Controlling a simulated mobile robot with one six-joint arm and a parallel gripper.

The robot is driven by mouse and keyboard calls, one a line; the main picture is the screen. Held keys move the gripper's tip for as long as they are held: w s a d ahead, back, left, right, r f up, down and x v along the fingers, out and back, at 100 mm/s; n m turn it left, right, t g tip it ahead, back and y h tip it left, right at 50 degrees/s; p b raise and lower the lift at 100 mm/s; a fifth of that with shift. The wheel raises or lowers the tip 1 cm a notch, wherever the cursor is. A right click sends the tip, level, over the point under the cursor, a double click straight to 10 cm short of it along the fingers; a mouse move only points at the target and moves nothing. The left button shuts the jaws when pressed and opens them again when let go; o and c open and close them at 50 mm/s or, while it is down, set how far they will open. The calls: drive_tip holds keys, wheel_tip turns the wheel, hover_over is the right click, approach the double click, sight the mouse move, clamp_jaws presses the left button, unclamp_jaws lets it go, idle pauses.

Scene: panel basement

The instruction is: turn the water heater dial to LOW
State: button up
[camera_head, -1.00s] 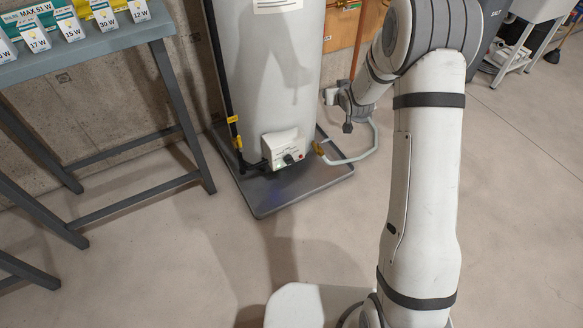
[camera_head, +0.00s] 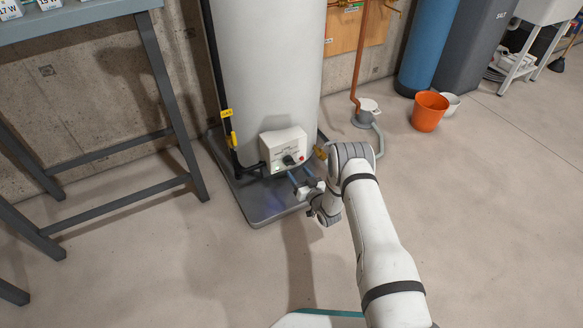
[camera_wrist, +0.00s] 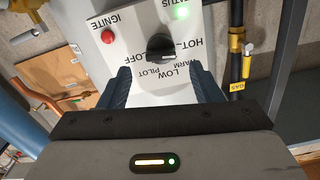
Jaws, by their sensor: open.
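The white control box (camera_head: 282,145) is low on the front of the grey water heater (camera_head: 268,65). In the wrist view the box shows upside down, with OFF, HOT, WARM, LOW and PILOT lettered around the black dial (camera_wrist: 160,46). I cannot tell for certain which mark the dial points to. My gripper (camera_wrist: 161,70) is open, its two blue fingers spread to either side of the dial's line. The dial shows between and just beyond the fingertips, apart from them. In the head view my gripper (camera_head: 299,179) is close in front of the box.
A red IGNITE button (camera_wrist: 107,36) and a lit green status light (camera_wrist: 180,12) are on the box. A yellow-tagged gas pipe (camera_head: 228,125) runs beside the heater. The heater stands on a grey tray (camera_head: 263,212). An orange bucket (camera_head: 429,110) stands to the right. The front floor is clear.

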sight(292, 165)
drive_tip(key=b+x, duration=0.2)
drive_tip(key=x, duration=0.3)
drive_tip(key=shift+w+a, duration=0.15)
drive_tip(key=shift+x, duration=0.8)
drive_tip(key=shift+r, duration=0.1)
drive_tip(key=shift+c, duration=0.5)
